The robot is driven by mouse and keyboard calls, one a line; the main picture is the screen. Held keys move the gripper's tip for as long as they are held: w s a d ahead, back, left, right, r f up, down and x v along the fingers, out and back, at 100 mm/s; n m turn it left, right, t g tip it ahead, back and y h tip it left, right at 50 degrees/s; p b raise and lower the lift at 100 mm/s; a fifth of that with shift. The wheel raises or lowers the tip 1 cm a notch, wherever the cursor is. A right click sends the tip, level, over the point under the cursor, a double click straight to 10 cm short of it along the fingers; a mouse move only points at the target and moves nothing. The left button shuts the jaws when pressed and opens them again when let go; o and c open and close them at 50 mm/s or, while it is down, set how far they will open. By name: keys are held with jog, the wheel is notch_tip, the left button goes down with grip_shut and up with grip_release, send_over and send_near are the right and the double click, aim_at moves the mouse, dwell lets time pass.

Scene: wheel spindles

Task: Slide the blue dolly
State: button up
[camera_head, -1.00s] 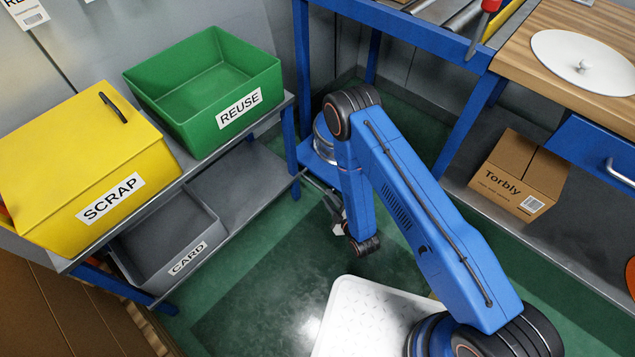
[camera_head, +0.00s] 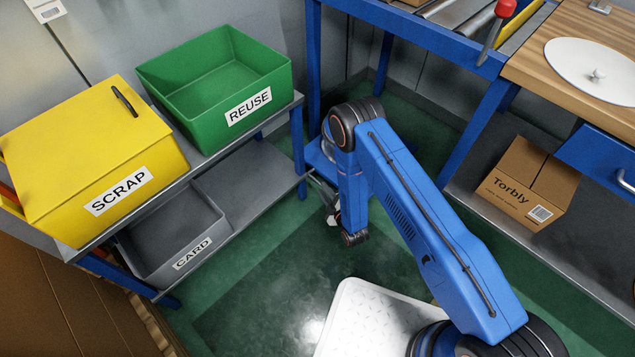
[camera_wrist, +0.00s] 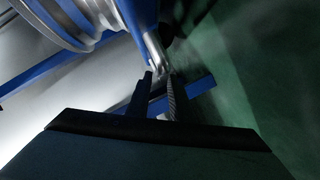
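The blue dolly (camera_head: 317,157) is on the floor beside the shelf rack in the head view, mostly hidden behind my arm. In the wrist view, a blue frame (camera_wrist: 52,70) with metal wheel rims (camera_wrist: 65,22) on it fills the upper left. My gripper (camera_wrist: 162,82) is low beside the blue frame. Its fingertips are close to a thin metal bar (camera_wrist: 155,48) of it. I cannot tell whether the fingers are shut on the bar. In the head view, the fingers are hard to make out near the dolly's low side.
The shelf rack (camera_head: 255,180) with the green REUSE bin (camera_head: 215,85), yellow SCRAP bin (camera_head: 85,150) and grey CARD bin (camera_head: 170,235) stands left. The roller table's blue leg (camera_head: 465,150) and a Torbly box (camera_head: 525,185) are right.

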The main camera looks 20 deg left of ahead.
aim_at(318, 181)
jog(key=x, duration=0.6)
jog(key=shift+w+a, duration=0.2)
jog(key=shift+a, duration=0.05)
grip_shut()
